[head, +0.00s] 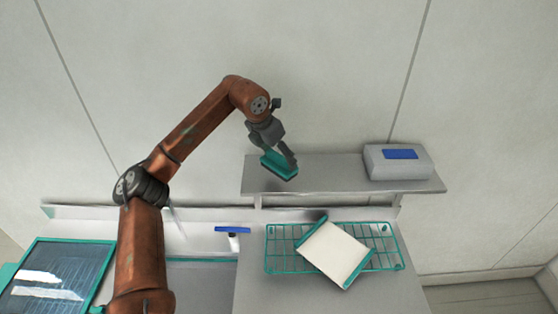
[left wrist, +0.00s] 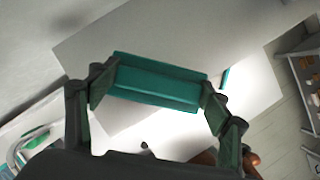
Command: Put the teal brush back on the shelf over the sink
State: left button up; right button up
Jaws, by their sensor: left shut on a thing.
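The teal brush (head: 279,167) is a block with a darker underside. My left gripper (head: 281,153) points down and is shut on it, at the left part of the grey shelf (head: 325,175). In the left wrist view the brush (left wrist: 158,82) lies crosswise between the two fingers of the left gripper (left wrist: 158,90), with a pale surface behind it. I cannot tell whether the brush touches the shelf. The sink (head: 200,276) is below and left of the shelf, partly hidden by my left arm. My right gripper is not in view.
A grey box with a blue panel (head: 412,168) stands on the shelf's right end; the shelf's middle is clear. Below are a teal wire rack (head: 283,255) with a tilted white board (head: 335,252) and a blue-topped tap (head: 233,230). A teal-framed dark panel (head: 58,275) is lower left.

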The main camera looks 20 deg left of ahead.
aim_at(279, 165)
pick_arm(q)
jog(key=shift+w+a+f, duration=0.15)
jog(key=shift+w+f, duration=0.3)
jog(key=shift+f, duration=0.05)
jog(key=f, duration=0.1)
jog(key=f+p, duration=0.2)
jog(key=shift+w+a, duration=0.1)
jog(key=shift+w, duration=0.15)
jog(key=shift+a+f, duration=0.1)
jog(key=shift+f, duration=0.3)
jog(key=shift+f, duration=0.1)
jog(key=o, duration=1.2)
